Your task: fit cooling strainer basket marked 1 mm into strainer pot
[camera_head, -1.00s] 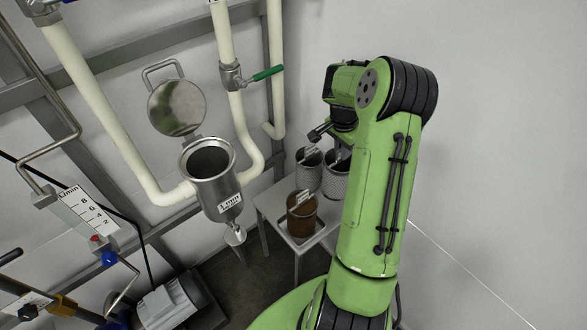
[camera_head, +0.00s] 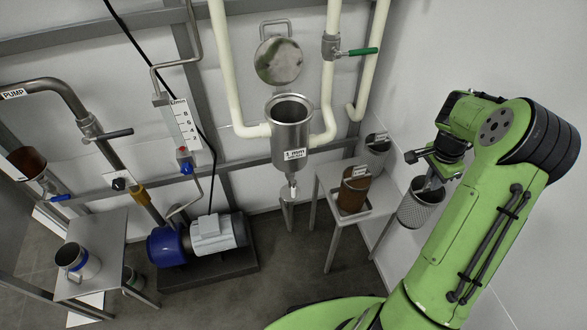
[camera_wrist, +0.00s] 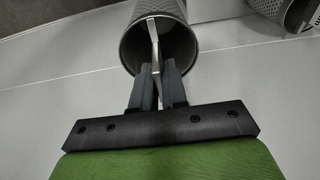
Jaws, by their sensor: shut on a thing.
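The strainer pot (camera_head: 291,145) is a steel cylinder with a "1 mm" label on its front. Its mouth is open and its round lid (camera_head: 279,62) is swung up behind it. My gripper (camera_head: 428,168) is shut on the handle of a grey mesh strainer basket (camera_head: 420,210). The basket hangs below the gripper, right of the stand and well to the right of the pot. In the wrist view the handle stands between the fingers (camera_wrist: 158,78), over the basket's open mouth (camera_wrist: 160,20). I cannot read any mark on the held basket.
Pale pipes and a green-handled valve (camera_head: 356,52) flank the pot. A pump motor (camera_head: 218,233) sits on the floor; a low table (camera_head: 112,262) stands left.

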